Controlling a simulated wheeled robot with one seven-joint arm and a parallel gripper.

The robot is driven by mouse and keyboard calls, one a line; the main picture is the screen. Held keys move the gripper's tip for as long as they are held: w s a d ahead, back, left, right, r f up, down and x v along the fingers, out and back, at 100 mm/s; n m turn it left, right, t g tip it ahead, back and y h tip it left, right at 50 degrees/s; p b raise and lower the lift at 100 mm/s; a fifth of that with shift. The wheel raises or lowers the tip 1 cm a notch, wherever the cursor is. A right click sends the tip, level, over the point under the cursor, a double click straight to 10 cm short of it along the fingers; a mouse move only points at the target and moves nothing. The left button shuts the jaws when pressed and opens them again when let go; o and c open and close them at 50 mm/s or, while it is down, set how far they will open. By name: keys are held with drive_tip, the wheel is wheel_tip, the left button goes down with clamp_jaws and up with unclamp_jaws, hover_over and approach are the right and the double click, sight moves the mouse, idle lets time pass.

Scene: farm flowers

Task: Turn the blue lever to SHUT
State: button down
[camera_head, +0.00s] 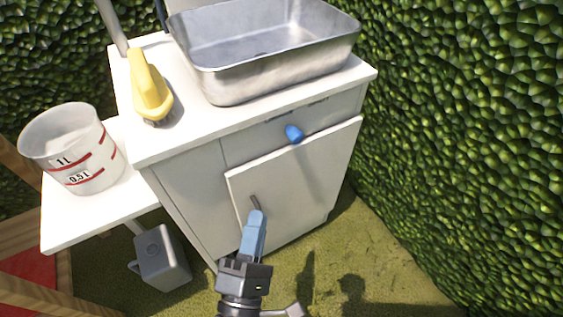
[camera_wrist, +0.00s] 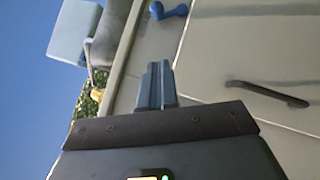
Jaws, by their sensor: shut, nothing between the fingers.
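The blue lever (camera_head: 294,133) is on the upper front panel of the white cabinet (camera_head: 185,190), above its door. Dark markings sit above it on the panel, too small to read. The lever also shows at the top of the wrist view (camera_wrist: 168,11), beyond my fingertips. My gripper (camera_head: 256,214) is in front of the cabinet door, below and left of the lever in the head view. Its fingers (camera_wrist: 158,72) are together with nothing between them, and are apart from the lever.
A dark door handle (camera_head: 254,202) is near my fingertips in the head view; in the wrist view it is to their right (camera_wrist: 268,93). A metal basin (camera_head: 262,75) and a yellow object (camera_head: 150,88) stand on top. A measuring bucket (camera_head: 90,165) stands left. A hedge (camera_head: 450,120) borders the right.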

drive_tip(key=shift+w, duration=0.1)
approach(289, 138)
drive_tip(key=w+a, duration=0.3)
drive_tip(key=shift+w+d+r, duration=0.3)
drive_tip(key=shift+w+d, duration=0.45)
drive_tip(key=shift+d, duration=0.1)
drive_tip(key=shift+w+d+r, duration=0.3)
drive_tip(key=shift+w+d, duration=0.4)
drive_tip(key=shift+d, duration=0.15)
drive_tip(key=shift+r, duration=0.1)
drive_tip(key=shift+r+m+g, duration=0.2)
drive_tip(key=shift+m+g, duration=0.1)
